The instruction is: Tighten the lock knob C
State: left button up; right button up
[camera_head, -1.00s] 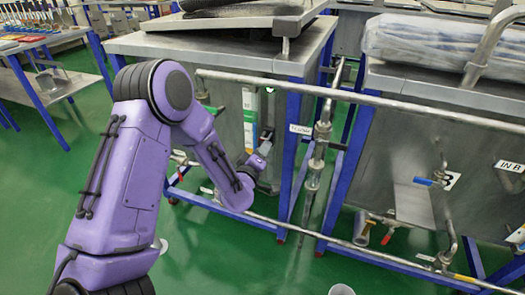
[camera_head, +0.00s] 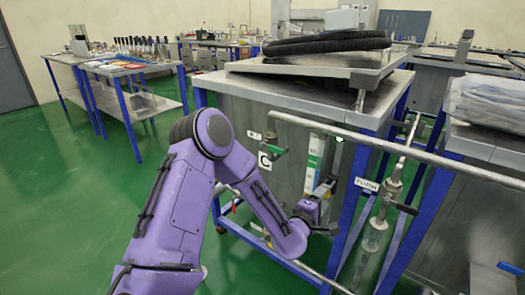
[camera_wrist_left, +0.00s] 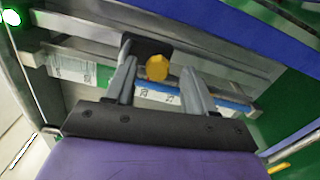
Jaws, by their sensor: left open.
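A yellow knob (camera_wrist_left: 157,66) sits on a black block (camera_wrist_left: 140,46) on a metal rail in the left wrist view. It lies between the two fingers of my left gripper (camera_wrist_left: 163,75), which is open, with gaps visible on both sides of the knob. In the head view my left gripper (camera_head: 326,186) is by the lower part of a green and white scale strip (camera_head: 315,152) on the front of the tank (camera_head: 290,150) labelled C (camera_head: 265,160). The knob is not clear there. My right gripper is not in view.
A horizontal metal pipe (camera_head: 440,158) crosses in front of the tank, above my gripper. A blue frame leg (camera_head: 350,205) and a vertical valve pipe (camera_head: 375,235) stand to the right. Green floor (camera_head: 75,200) is free at the left.

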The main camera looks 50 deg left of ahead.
pick_arm(q)
jog(key=n+b, duration=0.1)
jog(key=n, duration=1.5)
jog(key=shift+f, duration=0.15)
jog(key=p+v, duration=0.2)
jog(key=v, duration=0.9)
jog(key=s+d+f+m+g+h+p, duration=0.1)
jog(key=s+d+f+m+g+p, duration=0.1)
jog(key=s+f+m+g, duration=0.4)
jog(key=s+d+f+m+g+p, duration=0.2)
jog(key=s+f+m+g, duration=0.4)
jog(key=s+f+m, duration=0.7)
jog(key=m+p, duration=0.1)
jog(key=m, duration=0.6)
jog(key=shift+f+h, duration=0.4)
